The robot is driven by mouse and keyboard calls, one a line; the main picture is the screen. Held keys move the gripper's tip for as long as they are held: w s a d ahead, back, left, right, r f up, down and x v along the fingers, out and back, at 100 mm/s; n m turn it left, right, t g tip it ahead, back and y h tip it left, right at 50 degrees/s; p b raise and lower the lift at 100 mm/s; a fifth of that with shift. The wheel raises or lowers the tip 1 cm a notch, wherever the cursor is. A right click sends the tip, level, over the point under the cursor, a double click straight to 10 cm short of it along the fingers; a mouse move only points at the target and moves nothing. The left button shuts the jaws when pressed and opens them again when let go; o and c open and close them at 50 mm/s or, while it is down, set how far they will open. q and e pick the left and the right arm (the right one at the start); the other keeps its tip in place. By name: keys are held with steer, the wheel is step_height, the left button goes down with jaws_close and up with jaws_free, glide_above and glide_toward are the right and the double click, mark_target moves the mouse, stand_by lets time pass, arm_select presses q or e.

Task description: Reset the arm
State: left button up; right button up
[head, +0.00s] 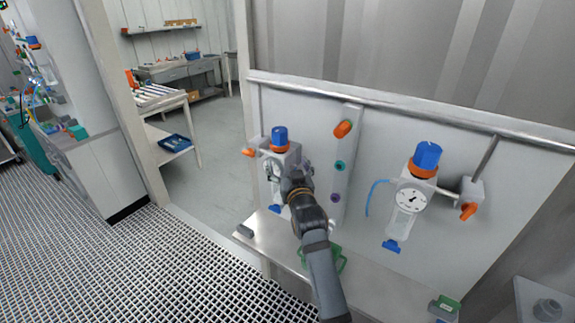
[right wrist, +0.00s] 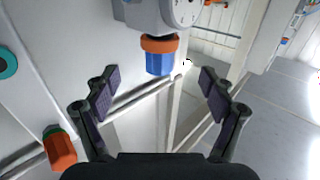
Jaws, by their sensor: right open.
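My right gripper (head: 293,172) is in front of the left pressure regulator on the white wall panel and partly hides it. In the right wrist view my right gripper (right wrist: 158,85) has its two fingers spread wide, with nothing between the pads. The left regulator's blue knob (head: 279,134) with its orange collar shows above the gripper. In the right wrist view, turned upside down, the same blue knob (right wrist: 160,64) lies beyond the gap between the fingers, apart from them. My left gripper is out of view.
A vertical manifold with an orange valve handle (head: 343,128) stands just right of the gripper. A second regulator with a blue knob (head: 427,156) and gauge is farther right. A metal shelf (head: 380,291) with a green-handled item (head: 338,262) lies below. A rail (head: 400,108) runs along the panel top.

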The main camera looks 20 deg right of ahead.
stand_by(0.3)
steer(key=s+d+f+g, duration=0.3)
steer(key=s+f+g, duration=0.4)
steer(key=s+f, duration=0.85)
steer(key=s+f+n+g+y, duration=0.1)
steer(key=s+f+g, duration=0.3)
steer(key=s, duration=0.5)
steer(key=s+f+n+g, duration=0.1)
steer(key=s+f+g, duration=0.3)
steer(key=s, duration=0.5)
step_height(320, 180, down, 25)
steer(key=s+d, duration=0.1)
steer(key=d, duration=0.2)
steer(key=s+f+g, duration=0.1)
steer(key=s+f, duration=1.7)
steer(key=s, duration=0.2)
steer(key=shift+d+f+g, duration=0.3)
steer(key=shift+d+f, duration=0.05)
steer(key=shift+d, duration=0.1)
